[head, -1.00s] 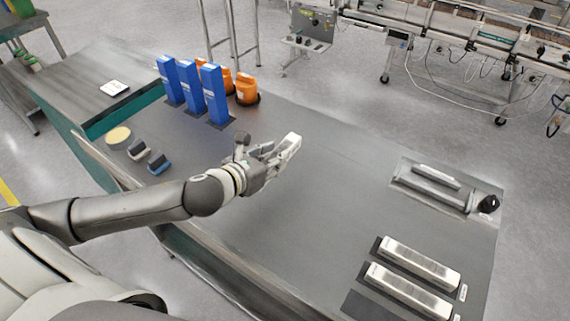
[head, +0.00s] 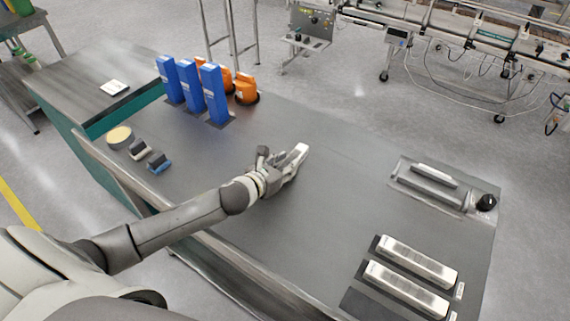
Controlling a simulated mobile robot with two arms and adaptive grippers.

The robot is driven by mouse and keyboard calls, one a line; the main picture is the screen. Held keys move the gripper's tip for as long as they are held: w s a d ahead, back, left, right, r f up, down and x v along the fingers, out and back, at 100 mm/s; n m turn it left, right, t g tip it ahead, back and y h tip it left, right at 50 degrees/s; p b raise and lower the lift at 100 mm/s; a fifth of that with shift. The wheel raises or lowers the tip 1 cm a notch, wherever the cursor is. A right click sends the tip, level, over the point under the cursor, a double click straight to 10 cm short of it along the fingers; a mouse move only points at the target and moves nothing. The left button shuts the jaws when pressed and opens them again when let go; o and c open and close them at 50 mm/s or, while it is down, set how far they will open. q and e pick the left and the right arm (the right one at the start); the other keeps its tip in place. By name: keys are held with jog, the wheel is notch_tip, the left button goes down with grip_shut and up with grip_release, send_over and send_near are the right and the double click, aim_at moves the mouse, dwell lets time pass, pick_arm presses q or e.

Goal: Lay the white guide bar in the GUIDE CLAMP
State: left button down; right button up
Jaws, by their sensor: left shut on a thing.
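My left gripper (head: 286,167) is above the middle of the table, shut on a pale piece, the white guide bar (head: 300,151). Only a short end of the bar shows past the fingers; the hand hides the rest. The guide clamp (head: 430,190) appears to be the grey fixture with a black knob at the table's right side. It is well to the right of my left gripper and apart from it. A light strip shows along the fixture's far side. My right gripper is out of view.
Two silver-white bars (head: 419,260) (head: 407,289) lie on dark mats at the front right. Blue upright boxes (head: 214,94) and orange containers (head: 246,88) stand at the back left. Small blocks (head: 159,162) and a round yellowish disc (head: 119,135) lie at left. The table's middle is clear.

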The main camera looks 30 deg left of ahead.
pick_arm(q)
jog(key=shift+f, duration=0.1)
jog(key=c, duration=1.1)
grip_release()
